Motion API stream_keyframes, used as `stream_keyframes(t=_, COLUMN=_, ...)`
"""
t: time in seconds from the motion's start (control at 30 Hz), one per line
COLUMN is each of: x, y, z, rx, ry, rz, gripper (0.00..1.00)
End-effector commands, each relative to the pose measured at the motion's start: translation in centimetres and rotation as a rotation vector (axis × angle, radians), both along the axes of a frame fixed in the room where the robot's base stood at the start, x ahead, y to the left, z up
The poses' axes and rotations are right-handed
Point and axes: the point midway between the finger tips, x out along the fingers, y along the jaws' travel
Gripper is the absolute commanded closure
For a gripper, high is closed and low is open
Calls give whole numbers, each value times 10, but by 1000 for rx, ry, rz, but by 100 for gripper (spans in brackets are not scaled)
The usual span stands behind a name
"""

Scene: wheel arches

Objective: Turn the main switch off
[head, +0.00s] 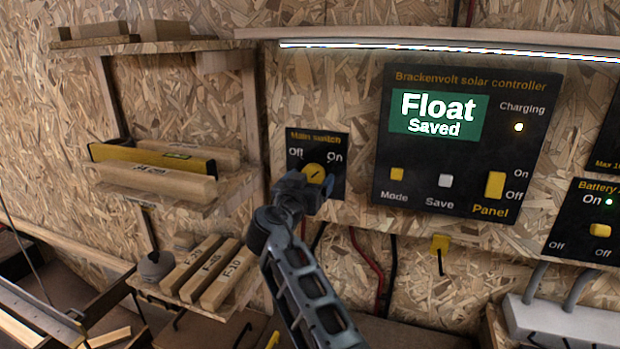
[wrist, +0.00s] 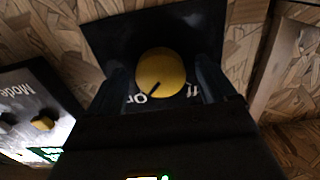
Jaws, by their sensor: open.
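The main switch (head: 333,146) is a black plate on the chipboard wall with a round yellow knob (head: 314,171). Its labels read Off at left and On at right, and the dark pointer line slants toward On. In the wrist view the picture is upside down, and the yellow knob (wrist: 160,72) shows between the two dark fingers of my open gripper (wrist: 162,84). The fingers stand on either side of the knob with gaps, apparently not touching it. The pointer there also points toward On.
Right of the switch is the solar controller (head: 463,150), its screen reading Float Saved. A battery panel (head: 585,222) is farther right. Wooden shelves (head: 155,180) with blocks and a yellow level stick out at left. Cables hang below the switch.

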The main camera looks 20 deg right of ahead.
Motion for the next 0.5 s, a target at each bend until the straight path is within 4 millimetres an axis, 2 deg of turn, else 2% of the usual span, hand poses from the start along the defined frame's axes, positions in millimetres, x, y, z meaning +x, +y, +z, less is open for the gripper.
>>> stream_keyframes(t=0.27, x=2, y=-1, z=0, rx=0, ry=0, rz=1, gripper=16)
stream_keyframes(t=0.5, x=2, y=-1, z=0, rx=0, ry=0, rz=1, gripper=37)
